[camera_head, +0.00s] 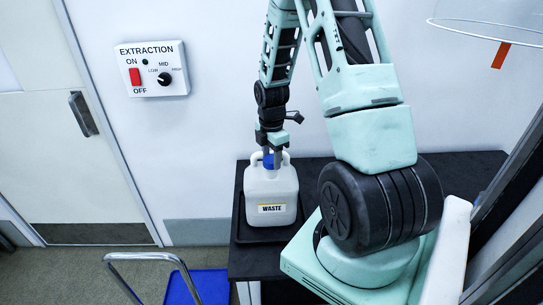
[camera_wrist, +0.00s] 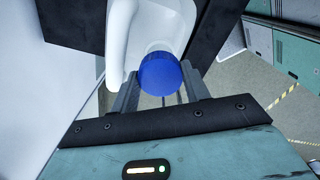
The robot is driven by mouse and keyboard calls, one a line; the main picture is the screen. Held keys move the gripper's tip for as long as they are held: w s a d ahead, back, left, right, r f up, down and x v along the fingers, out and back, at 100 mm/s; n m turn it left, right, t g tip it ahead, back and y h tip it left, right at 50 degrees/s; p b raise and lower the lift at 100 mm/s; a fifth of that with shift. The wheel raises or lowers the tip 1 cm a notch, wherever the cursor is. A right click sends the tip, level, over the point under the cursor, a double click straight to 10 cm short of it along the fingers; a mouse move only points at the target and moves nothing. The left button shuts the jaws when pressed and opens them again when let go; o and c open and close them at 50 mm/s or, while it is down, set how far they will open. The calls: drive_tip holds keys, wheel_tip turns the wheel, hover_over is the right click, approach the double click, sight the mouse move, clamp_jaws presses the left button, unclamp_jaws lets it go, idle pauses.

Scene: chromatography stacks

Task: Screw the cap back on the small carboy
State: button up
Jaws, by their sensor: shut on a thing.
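The small carboy (camera_head: 270,192) is a white jug with a WASTE label, standing upright on a black tray (camera_head: 262,234) on the dark bench. Its neck and handle also show in the wrist view (camera_wrist: 182,22). The blue cap (camera_wrist: 160,74) sits at the carboy's neck; in the head view it is a small blue patch (camera_head: 268,160). My gripper (camera_head: 272,158) points down over the carboy's top and is shut on the cap, with a finger on either side of it. Whether the cap's thread is engaged cannot be told.
The black bench (camera_head: 262,262) runs along the wall, with free room behind my arm. A white EXTRACTION switch box (camera_head: 151,69) is on the wall. A metal rail (camera_head: 150,256) and blue surface (camera_head: 200,287) are at lower left. A clear round hood (camera_head: 490,22) hangs upper right.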

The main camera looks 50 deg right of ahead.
drive_tip(key=shift+f, duration=0.25)
drive_tip(key=shift+f+b, duration=0.65)
drive_tip(key=shift+f, duration=0.05)
drive_tip(key=shift+f, duration=0.4)
idle(0.3)
drive_tip(key=shift+f+b, duration=0.4)
drive_tip(key=shift+b, duration=0.05)
drive_tip(key=o, duration=1)
drive_tip(key=shift+r, duration=0.1)
